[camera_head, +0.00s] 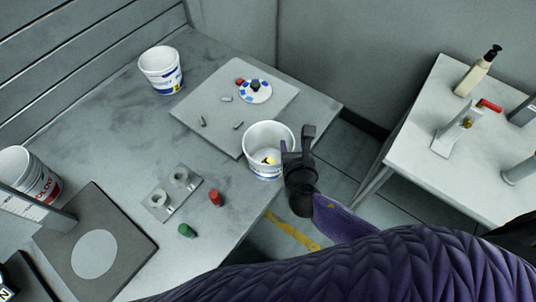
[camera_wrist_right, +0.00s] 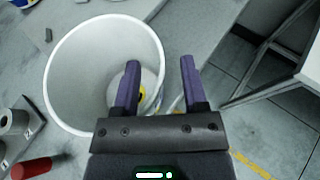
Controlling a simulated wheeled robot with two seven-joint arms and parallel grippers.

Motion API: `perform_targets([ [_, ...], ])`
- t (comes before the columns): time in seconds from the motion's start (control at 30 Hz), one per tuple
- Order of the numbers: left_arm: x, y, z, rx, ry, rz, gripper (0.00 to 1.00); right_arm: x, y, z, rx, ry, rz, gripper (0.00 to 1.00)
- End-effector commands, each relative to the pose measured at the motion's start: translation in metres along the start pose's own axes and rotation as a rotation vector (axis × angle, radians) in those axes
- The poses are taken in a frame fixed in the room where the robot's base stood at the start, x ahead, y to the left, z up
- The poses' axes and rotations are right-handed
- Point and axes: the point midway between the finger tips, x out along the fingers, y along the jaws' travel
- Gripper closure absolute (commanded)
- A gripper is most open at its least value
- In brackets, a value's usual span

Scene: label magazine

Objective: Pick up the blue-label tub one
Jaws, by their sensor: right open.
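A white tub with a blue label (camera_head: 254,165) stands at the right edge of the table. A second white tub with a blue label (camera_head: 158,62) stands at the back left; no number is readable on either. My right gripper (camera_head: 297,143) is open at the right rim of the nearer tub. In the right wrist view, that tub (camera_wrist_right: 75,75) is open-topped, with something yellow visible inside. There one finger of my right gripper (camera_wrist_right: 160,80) is over its inside and the other is outside the rim. My left gripper is not in view.
A grey board (camera_head: 205,105) holds a round palette (camera_head: 255,91) and small pieces. A red-label tub (camera_head: 42,186) stands at the left. A holder plate (camera_head: 172,193), red cylinder (camera_head: 216,198) and green cylinder (camera_head: 187,231) lie in front. A side table (camera_head: 440,150) stands right, across a floor gap.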

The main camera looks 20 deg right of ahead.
Motion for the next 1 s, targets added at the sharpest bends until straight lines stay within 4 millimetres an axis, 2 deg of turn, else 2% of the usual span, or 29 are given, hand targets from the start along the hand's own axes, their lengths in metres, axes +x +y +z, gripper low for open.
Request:
perform_targets([
  [0.23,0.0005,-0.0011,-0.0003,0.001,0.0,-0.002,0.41,0.0033,0.0001,0.0002,0.001,0.001,0.0,0.47],
  [0.4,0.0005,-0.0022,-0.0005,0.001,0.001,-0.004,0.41,0.0031,0.0,0.0002,0.001,0.001,0.0,0.83],
  [0.5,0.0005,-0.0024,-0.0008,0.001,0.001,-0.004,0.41,0.003,0.0,0.0001,0.001,0.001,0.0,1.0],
  [1.0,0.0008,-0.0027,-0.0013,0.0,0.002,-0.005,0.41,0.0025,0.0,-0.002,0.0,0.006,0.001,1.0],
])
